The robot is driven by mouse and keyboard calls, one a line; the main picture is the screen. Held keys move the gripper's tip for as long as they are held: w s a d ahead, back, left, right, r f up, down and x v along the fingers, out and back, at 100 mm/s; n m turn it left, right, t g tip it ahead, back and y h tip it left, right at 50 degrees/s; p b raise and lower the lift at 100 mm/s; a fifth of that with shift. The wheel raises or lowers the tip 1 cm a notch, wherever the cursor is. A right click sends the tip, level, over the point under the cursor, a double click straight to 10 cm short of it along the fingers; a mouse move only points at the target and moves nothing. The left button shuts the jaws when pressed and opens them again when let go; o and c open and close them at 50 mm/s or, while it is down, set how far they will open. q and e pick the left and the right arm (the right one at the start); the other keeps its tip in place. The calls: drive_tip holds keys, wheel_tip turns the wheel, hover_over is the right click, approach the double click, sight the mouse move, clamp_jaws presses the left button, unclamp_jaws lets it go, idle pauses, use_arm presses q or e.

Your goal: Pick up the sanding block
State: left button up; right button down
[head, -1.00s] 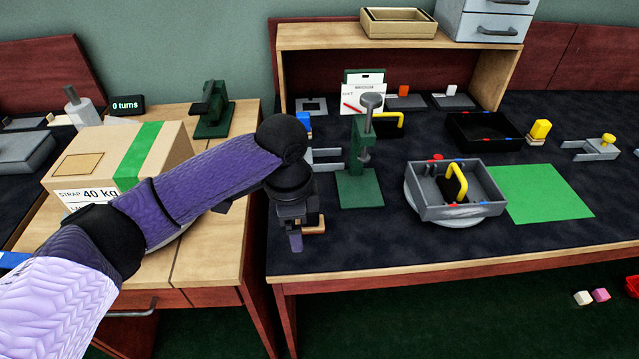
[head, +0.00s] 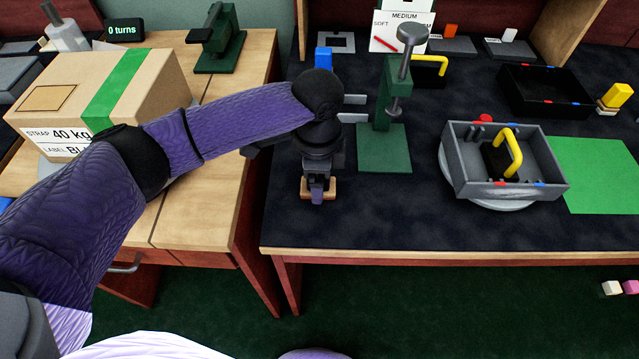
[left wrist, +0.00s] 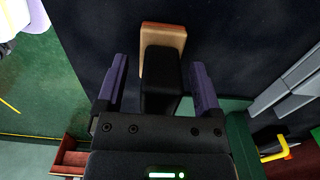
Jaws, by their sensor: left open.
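The sanding block appears to be the tan block (head: 330,189) with a dark upper part, lying on the dark bench top near its front left edge. In the left wrist view its tan end (left wrist: 163,38) shows beyond the fingertips, and its black part (left wrist: 160,82) lies between the fingers. My left gripper (head: 317,192) is over the block, pointing down, and hides much of it in the head view. In the left wrist view the gripper (left wrist: 158,80) is open, with visible gaps on both sides of the black part. My right gripper is not in view.
A green clamp press (head: 385,150) stands just right of the gripper. Farther right are a grey tray (head: 462,165) holding a yellow-handled piece (head: 511,150), a green mat (head: 600,175) and a black tray (head: 515,92). A cardboard box (head: 165,80) stands left on the wooden table.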

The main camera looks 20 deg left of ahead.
use_arm(q)
drive_tip(key=shift+r, duration=0.15)
drive_tip(key=shift+c, duration=0.4)
clamp_jaws()
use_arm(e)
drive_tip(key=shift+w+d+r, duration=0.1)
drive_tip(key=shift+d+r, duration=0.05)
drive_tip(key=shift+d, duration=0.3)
use_arm(q)
drive_tip(key=shift+r, duration=0.15)
